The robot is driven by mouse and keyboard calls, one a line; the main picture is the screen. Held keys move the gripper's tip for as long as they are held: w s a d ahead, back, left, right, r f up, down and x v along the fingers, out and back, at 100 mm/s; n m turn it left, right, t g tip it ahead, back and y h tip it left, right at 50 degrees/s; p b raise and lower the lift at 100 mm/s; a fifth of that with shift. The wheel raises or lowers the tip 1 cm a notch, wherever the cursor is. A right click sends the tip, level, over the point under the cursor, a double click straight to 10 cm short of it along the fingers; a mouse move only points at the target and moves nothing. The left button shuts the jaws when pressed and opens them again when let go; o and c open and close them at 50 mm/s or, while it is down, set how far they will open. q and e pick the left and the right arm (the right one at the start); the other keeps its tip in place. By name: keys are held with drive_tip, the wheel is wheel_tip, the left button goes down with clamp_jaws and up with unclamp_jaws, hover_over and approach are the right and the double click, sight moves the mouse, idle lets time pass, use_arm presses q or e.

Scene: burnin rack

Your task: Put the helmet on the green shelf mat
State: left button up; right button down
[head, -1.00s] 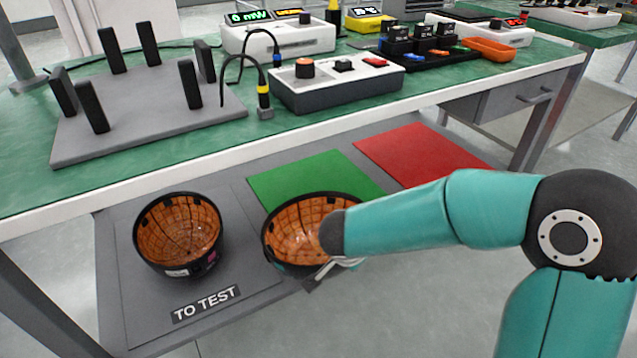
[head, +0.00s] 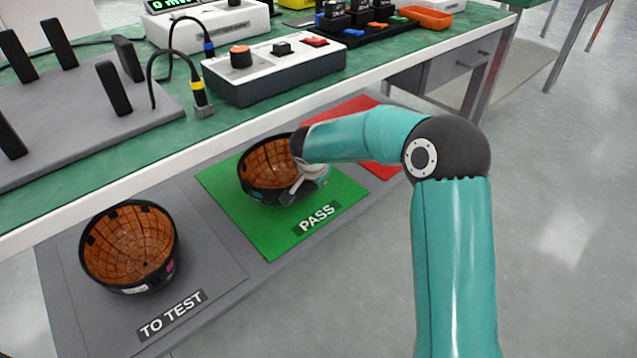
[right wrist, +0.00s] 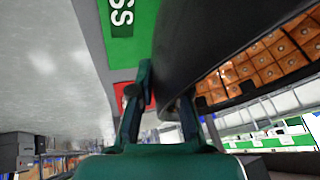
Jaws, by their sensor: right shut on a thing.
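A helmet (head: 262,180) with a dark shell and orange padded inside is open side up at the green PASS mat (head: 272,237) on the lower shelf. My right gripper (head: 308,182) is shut on its right rim; its fingers (right wrist: 163,92) show in the right wrist view beside the dark shell (right wrist: 210,32). I cannot tell whether the helmet touches the mat or hangs just above it. A second, similar helmet (head: 128,250) rests on the grey TO TEST mat (head: 215,262) to the left. My left gripper is not in view.
A red mat (head: 345,112) lies beyond the green one, partly behind my right arm. The green-topped bench (head: 130,150) stands above the shelf's back, with a grey control box (head: 275,75) and a post fixture (head: 60,130) on it. Floor is clear at the right.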

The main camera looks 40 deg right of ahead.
drive_tip(key=shift+w+d, duration=0.65)
wheel_tip(320, 180, down, 4)
drive_tip(key=shift+r+b, duration=0.25)
drive_tip(key=shift+b, duration=0.8)
drive_tip(key=c, duration=1.1)
unclamp_jaws()
drive_tip(key=shift+c, duration=0.2)
